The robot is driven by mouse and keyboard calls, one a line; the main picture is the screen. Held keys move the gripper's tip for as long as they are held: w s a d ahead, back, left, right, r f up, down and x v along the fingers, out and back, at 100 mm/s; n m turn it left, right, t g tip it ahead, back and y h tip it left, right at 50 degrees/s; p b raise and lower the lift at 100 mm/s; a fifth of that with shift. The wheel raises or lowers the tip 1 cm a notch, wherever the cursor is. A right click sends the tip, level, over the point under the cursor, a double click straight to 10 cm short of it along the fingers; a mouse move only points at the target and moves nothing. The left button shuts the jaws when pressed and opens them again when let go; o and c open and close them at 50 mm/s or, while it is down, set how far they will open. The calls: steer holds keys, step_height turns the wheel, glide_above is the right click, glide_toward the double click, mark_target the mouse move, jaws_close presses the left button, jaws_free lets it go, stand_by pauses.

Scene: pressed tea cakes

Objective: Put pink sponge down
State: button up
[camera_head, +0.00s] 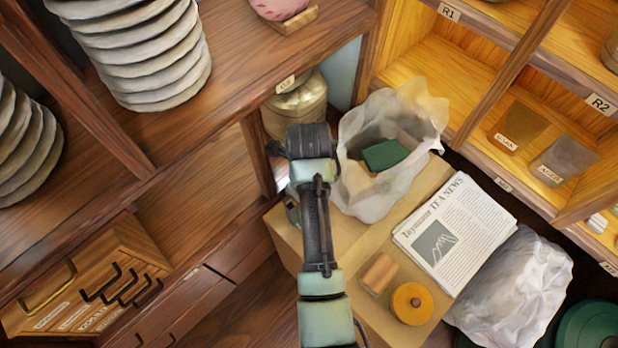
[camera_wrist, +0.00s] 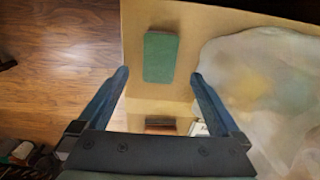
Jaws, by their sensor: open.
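My gripper (camera_wrist: 158,78) is open, its two fingers apart with nothing held between them. A green block (camera_wrist: 160,56) lies flat on the tan box top beyond and between the fingertips in the wrist view. In the head view my arm covers part of the box (camera_head: 345,262), and my fingers are hidden there.
A crumpled pale bag (camera_head: 367,200) holding a dark green thing (camera_head: 385,154) stands on the box; it also shows in the wrist view (camera_wrist: 265,75). Shelves (camera_head: 480,60) stand right.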

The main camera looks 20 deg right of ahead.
steer(key=shift+r, duration=1.7)
